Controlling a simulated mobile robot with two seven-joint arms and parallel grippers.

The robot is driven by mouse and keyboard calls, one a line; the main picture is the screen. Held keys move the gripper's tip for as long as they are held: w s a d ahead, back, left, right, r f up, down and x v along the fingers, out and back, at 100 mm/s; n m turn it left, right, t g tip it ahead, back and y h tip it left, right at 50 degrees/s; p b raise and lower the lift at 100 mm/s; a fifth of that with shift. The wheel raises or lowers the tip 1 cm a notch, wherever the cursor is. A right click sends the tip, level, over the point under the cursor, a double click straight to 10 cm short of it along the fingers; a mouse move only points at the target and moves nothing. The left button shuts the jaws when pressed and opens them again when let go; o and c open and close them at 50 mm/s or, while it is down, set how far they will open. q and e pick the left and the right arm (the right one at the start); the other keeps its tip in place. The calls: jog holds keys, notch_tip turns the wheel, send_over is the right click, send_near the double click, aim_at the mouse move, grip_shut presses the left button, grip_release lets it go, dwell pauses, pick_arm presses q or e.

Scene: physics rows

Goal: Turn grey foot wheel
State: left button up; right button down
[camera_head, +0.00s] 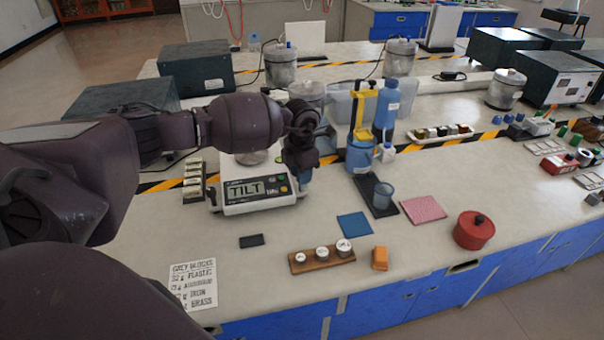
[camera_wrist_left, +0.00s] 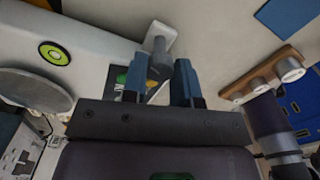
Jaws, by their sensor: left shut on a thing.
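The white balance (camera_head: 260,205) stands on the bench, its display reading "TILT". My left gripper (camera_head: 303,176) points down at the balance's right side and hides the foot wheel in the head view. In the left wrist view, the grey foot wheel (camera_wrist_left: 157,58) sits by a pale foot piece at the balance's edge. The blue fingers of my left gripper (camera_wrist_left: 162,78) are around the wheel, shut on it. A round yellow-green level (camera_wrist_left: 54,53) shows on the balance. My right gripper is not in view.
A wooden block with several weights (camera_head: 322,257), an orange block (camera_head: 380,258) and a blue mat (camera_head: 354,225) lie in front. A red pot (camera_head: 473,230) is farther right.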

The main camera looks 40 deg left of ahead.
pick_arm(q)
jog(key=m, duration=0.3)
jog(key=shift+b, duration=0.4)
jog(key=shift+m, duration=0.7)
jog(key=o, duration=0.9)
jog(key=shift+o, duration=0.2)
notch_tip(320, 180, up, 11)
jog(key=shift+p, duration=0.35)
